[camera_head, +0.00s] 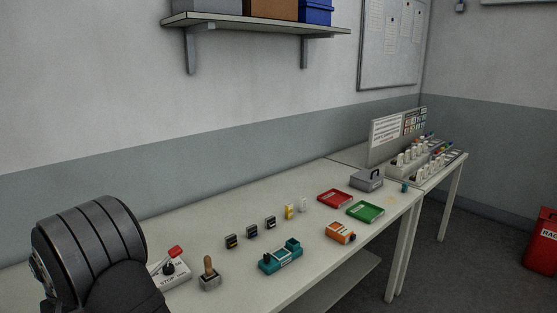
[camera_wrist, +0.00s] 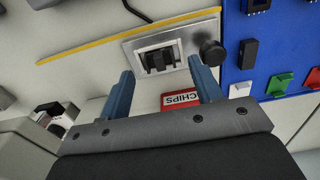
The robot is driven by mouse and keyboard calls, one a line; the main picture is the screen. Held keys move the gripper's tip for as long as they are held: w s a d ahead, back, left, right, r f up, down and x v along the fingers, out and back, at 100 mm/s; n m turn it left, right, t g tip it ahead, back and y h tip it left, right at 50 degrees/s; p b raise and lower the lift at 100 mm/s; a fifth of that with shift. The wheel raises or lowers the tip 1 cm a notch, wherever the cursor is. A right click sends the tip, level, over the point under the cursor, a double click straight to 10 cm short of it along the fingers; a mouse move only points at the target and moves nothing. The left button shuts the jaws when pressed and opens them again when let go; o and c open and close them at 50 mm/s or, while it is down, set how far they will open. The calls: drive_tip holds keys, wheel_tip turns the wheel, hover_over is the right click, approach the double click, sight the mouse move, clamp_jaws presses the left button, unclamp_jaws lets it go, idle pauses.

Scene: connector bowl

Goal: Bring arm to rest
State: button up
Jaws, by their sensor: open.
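My gripper (camera_wrist: 161,66) shows in the wrist view with its two blue fingers spread apart. It is open, and nothing is held between the fingers. Beyond the fingertips is a metal plate (camera_wrist: 133,48) with a black part in a pale frame. I cannot tell the exact gap between the fingertips and the plate. In the head view a dark rounded link of my arm (camera_head: 90,245) fills the lower left corner. The gripper itself does not show there.
On the bench (camera_head: 330,262) stand a teal device (camera_head: 281,258), an orange device (camera_head: 340,233), a red tray (camera_head: 335,198) and a green tray (camera_head: 365,211).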

wheel_tip(320, 180, up, 15)
wheel_tip(320, 180, down, 17)
drive_tip(key=shift+r, duration=0.1)
wheel_tip(320, 180, up, 9)
drive_tip(key=shift+s+a+f, duration=0.2)
drive_tip(key=shift+s+a, duration=0.1)
drive_tip(key=shift+a, duration=0.4)
drive_tip(key=shift+s+a+f, duration=0.2)
drive_tip(key=shift+s+a, duration=0.1)
drive_tip(key=shift+a, duration=0.35)
drive_tip(key=shift+s+a+f, duration=0.2)
drive_tip(key=shift+s+a, duration=0.1)
drive_tip(key=shift+a, duration=0.4)
